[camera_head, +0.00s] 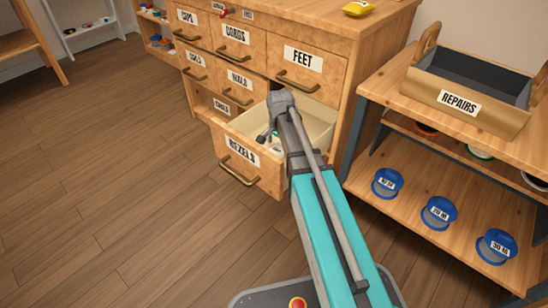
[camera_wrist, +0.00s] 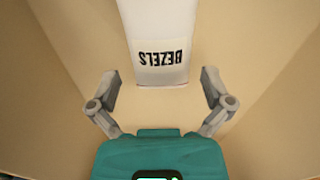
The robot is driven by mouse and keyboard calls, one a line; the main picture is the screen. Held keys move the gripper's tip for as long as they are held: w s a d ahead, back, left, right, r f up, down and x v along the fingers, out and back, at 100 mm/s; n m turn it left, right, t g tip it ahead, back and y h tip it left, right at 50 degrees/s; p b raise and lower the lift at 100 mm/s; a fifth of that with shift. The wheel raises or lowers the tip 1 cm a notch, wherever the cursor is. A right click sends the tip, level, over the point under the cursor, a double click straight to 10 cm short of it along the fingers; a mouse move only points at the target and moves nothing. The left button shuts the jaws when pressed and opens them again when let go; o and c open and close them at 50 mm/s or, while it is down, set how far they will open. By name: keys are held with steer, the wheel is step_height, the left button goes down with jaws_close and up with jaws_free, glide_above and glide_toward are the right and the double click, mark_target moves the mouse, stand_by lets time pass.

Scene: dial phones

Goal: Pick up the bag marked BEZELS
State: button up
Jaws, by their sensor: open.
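The bag marked BEZELS (camera_wrist: 158,72) is white with black lettering, upside down in the wrist view. It lies in the cream-lined inside of the open BEZELS drawer (camera_head: 241,154). My gripper (camera_wrist: 160,80) is open, with one finger to each side of the bag's near end. The fingertips look apart from the bag, and I cannot tell how far above the drawer floor they are. In the head view my gripper (camera_head: 266,135) is inside the drawer, and my arm hides much of the drawer and most of the bag.
The wooden cabinet has closed drawers above, including FEET (camera_head: 303,58). The drawer's walls surround my gripper closely. At the right a bench holds a REPAIRS crate (camera_head: 459,102), with several blue-rimmed labelled containers (camera_head: 438,212) on its lower shelf. The floor at left is clear.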

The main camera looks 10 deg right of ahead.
mark_target(279, 147)
steer(key=shift+f+b, duration=0.85)
steer(key=shift+f, duration=0.25)
steer(key=c, duration=1)
steer(key=shift+r, duration=0.2)
step_height(279, 147, up, 10)
steer(key=p, duration=1)
steer(key=shift+f, duration=0.15)
